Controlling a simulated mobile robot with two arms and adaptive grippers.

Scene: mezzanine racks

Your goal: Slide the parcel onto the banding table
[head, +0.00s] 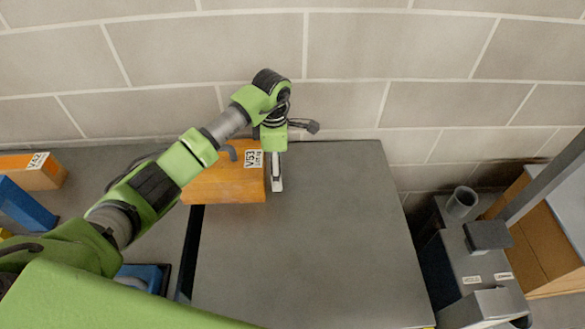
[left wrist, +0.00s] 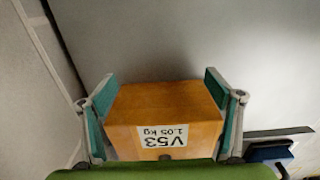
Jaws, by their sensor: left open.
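The parcel (head: 225,182) is an orange box with a white V53 label. In the head view it lies at the back left of the dark grey table (head: 310,250), which I take for the banding table. Its left end reaches over the gap beside that table. My left gripper (head: 276,170) is at the parcel's right end, with one finger plainly visible there. In the left wrist view the parcel (left wrist: 165,105) sits between the two spread fingers of the gripper (left wrist: 160,78). I cannot tell whether either finger touches it. My right gripper is not in view.
A block wall (head: 400,60) runs close behind the table. Another orange box (head: 38,178) and a blue bin (head: 25,207) stand at the left. A grey machine (head: 480,265) and a brown carton (head: 540,235) stand at the right. Most of the dark table is bare.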

